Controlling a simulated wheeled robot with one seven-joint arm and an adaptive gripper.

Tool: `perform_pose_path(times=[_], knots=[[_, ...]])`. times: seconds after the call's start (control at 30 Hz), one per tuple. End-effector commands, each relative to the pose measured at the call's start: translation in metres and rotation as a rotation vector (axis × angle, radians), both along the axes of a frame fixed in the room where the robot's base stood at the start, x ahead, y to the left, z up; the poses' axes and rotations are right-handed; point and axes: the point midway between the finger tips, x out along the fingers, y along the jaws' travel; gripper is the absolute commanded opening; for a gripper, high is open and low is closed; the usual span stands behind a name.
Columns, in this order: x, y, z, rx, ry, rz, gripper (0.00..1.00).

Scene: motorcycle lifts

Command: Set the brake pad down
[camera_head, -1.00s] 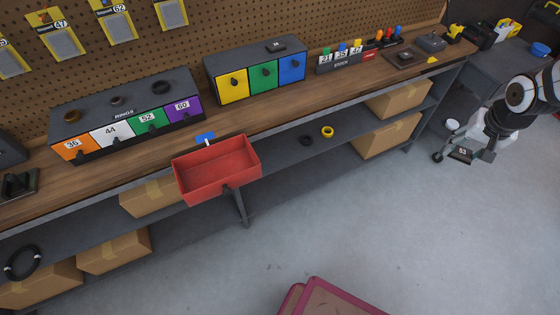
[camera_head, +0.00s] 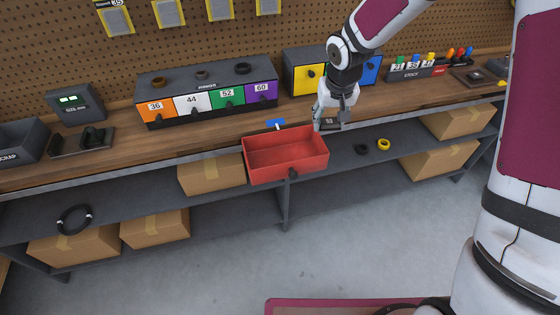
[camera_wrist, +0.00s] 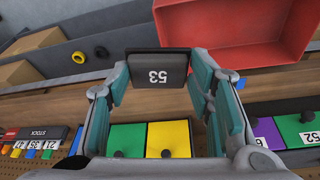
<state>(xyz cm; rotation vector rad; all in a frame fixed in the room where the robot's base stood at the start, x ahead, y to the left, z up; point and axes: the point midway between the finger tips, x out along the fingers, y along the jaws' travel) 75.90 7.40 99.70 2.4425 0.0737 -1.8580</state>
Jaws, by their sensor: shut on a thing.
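A dark brake pad marked 53 (camera_wrist: 158,92) is held between the two fingers of my gripper (camera_wrist: 160,70) in the wrist view. In the head view the pad (camera_head: 330,124) shows small below my gripper (camera_head: 334,112). The drawer looks empty. I cannot tell how high the pad is above the bench.
A row of coloured drawers marked 36, 44, 52 and 60 (camera_head: 206,95) stands left on the bench. A yellow, green and blue drawer unit (camera_head: 303,76) is partly behind my arm. Boxes, a black ring (camera_head: 361,149) and a yellow ring (camera_head: 383,144) lie on the shelf below.

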Motion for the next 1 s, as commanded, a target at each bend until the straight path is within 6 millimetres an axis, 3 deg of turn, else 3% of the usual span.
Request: perform_pose_path(times=[0.03, 0.2, 0.5, 0.7, 0.87, 1.0], knots=[[0.011, 0.014, -0.012, -0.005, -0.003, 0.017, 0.06], [0.018, 0.057, -0.024, -0.007, -0.006, 0.066, 0.06], [0.009, 0.125, -0.046, 0.003, -0.005, 0.148, 0.06], [-0.003, 0.151, -0.053, 0.015, -0.001, 0.184, 0.06], [-0.008, 0.159, -0.057, 0.018, 0.002, 0.195, 0.06], [-0.009, 0.159, -0.080, 0.017, 0.006, 0.196, 0.06]])
